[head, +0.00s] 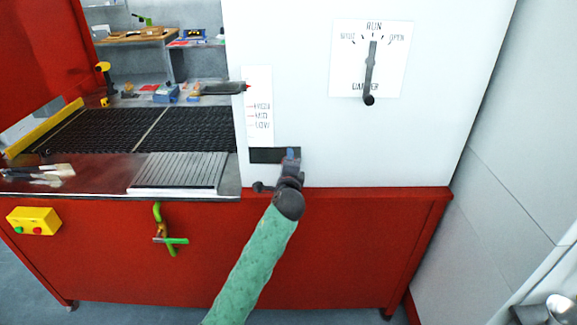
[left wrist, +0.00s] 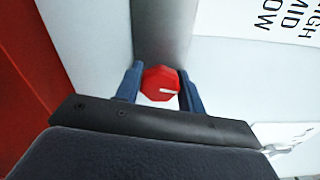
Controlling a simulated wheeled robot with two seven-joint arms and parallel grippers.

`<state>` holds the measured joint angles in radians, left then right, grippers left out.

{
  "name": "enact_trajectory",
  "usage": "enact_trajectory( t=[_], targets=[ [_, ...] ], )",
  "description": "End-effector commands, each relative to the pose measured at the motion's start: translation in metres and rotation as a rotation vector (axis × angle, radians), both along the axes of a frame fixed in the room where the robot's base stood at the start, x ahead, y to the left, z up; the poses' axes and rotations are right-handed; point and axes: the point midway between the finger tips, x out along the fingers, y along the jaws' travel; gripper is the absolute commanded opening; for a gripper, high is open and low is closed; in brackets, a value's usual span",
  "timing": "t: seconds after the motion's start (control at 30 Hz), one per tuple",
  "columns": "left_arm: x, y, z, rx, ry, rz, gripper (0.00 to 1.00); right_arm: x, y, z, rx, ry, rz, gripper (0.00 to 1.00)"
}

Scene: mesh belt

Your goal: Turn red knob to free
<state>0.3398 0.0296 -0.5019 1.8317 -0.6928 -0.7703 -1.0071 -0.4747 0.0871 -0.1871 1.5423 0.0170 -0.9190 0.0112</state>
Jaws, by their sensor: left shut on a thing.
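The red knob (left wrist: 161,80) has a faceted face with a white pointer mark, seen in the left wrist view. The mark points to the right in that view. My left gripper (left wrist: 160,87) has one blue finger on each side of the knob and is shut on it. In the head view my left gripper (head: 291,154) is at the lower part of the white panel (head: 300,60), by a dark strip (head: 263,155). The knob is hidden behind the gripper there. My right gripper is not in view.
A label (head: 259,110) with several lines is above the gripper. A black lever (head: 370,75) is on the RUN/OPEN plate to the right. The dark mesh belt (head: 180,128), a yellow button box (head: 34,221) and a green handle (head: 168,238) are left.

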Motion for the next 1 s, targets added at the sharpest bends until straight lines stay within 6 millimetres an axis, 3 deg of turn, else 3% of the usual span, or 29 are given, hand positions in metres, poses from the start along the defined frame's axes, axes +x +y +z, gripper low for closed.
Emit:
enact_trajectory(
  t=[0.4, 0.93, 0.97, 1.0],
  targets=[
    [0.000, 0.000, -0.001, -0.177, 0.002, 0.001, 0.16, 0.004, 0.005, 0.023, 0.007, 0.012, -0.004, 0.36],
    [0.000, 0.001, -0.001, -0.197, 0.002, 0.001, 0.16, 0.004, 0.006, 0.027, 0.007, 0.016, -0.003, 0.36],
    [0.000, 0.001, -0.001, -0.197, 0.002, 0.001, 0.43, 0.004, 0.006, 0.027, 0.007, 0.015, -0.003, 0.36],
    [0.000, 0.001, -0.001, -0.197, 0.002, 0.001, 0.51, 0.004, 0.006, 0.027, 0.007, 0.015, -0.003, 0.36]
  ],
)
